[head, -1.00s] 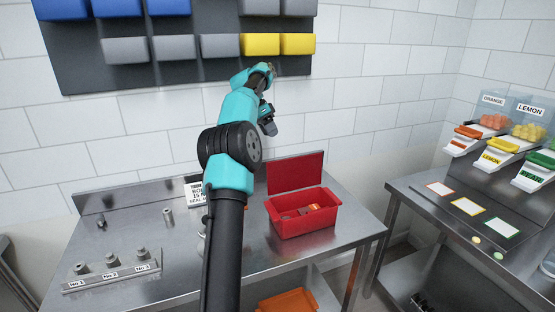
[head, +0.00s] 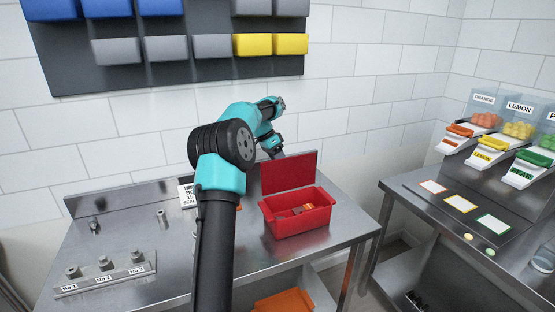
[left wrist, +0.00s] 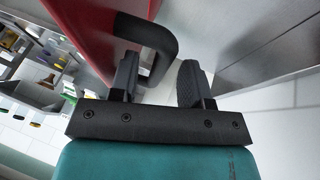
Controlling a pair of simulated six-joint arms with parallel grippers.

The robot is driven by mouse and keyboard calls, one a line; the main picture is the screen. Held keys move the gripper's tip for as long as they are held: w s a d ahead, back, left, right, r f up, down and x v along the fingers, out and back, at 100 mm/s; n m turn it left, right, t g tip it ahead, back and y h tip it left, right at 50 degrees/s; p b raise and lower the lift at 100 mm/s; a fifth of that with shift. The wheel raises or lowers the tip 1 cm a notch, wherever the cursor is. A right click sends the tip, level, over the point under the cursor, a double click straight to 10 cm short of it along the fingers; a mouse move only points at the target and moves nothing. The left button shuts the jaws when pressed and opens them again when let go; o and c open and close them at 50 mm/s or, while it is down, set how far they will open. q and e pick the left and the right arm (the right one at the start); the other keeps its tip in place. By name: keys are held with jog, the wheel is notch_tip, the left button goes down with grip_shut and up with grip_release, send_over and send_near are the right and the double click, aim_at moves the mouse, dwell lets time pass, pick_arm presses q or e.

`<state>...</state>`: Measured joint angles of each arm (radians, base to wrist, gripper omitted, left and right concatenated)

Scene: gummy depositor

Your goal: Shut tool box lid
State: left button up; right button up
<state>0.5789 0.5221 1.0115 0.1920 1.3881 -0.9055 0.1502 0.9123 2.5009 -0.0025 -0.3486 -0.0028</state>
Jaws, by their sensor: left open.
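The red tool box (head: 297,222) stands on the steel table with small orange and grey items inside. Its red lid (head: 288,174) is open, standing upright at the box's back edge. My left gripper (head: 278,153) is behind the lid's top edge, partly hidden by it. In the left wrist view, the red panel (left wrist: 82,32) fills the upper left, with a black curved handle (left wrist: 152,36) beside it. The open left fingers (left wrist: 158,82) are close to the handle, whose lower end shows between them; I cannot tell whether they touch it. My right gripper is out of view.
A steel rack with several labelled fittings (head: 105,274) is at the table's front left. A white sign (head: 187,195) stands behind my left arm. An orange bin (head: 286,302) sits below the table. Dispensers (head: 488,150) stand on the right bench. A wall board with bins hangs above.

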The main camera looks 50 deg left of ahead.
pick_arm(q)
grip_shut()
dwell(0.4)
jog(key=shift+d, duration=0.15)
